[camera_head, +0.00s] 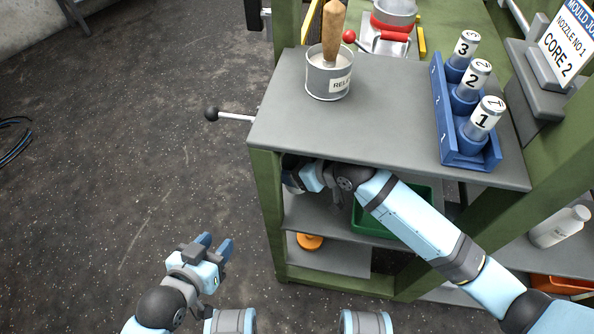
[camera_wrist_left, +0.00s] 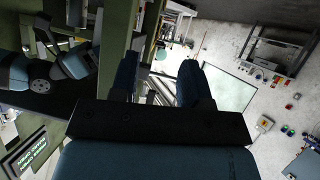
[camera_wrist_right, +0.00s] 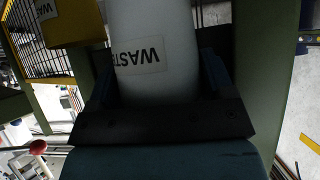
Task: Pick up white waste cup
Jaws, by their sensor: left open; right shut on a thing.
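The white waste cup (camera_wrist_right: 152,40), with a "WASTE" label upside down in the right wrist view, sits between the fingers of my right gripper (camera_wrist_right: 158,72). The gripper is shut on it. In the head view my right arm reaches in under the grey bench top, and the top hides the fingers and the cup. My left gripper (camera_head: 217,247) is open and empty over the floor, left of the bench. Its two fingers also show apart in the left wrist view (camera_wrist_left: 157,80).
The bench top (camera_head: 385,110) carries a labelled pot (camera_head: 326,88) with a wooden-handled tool and a blue rack (camera_head: 465,160) of numbered cans. A green tray (camera_head: 367,222) and an orange object (camera_head: 309,241) lie on shelves below. A ball-ended lever (camera_head: 212,114) sticks out left.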

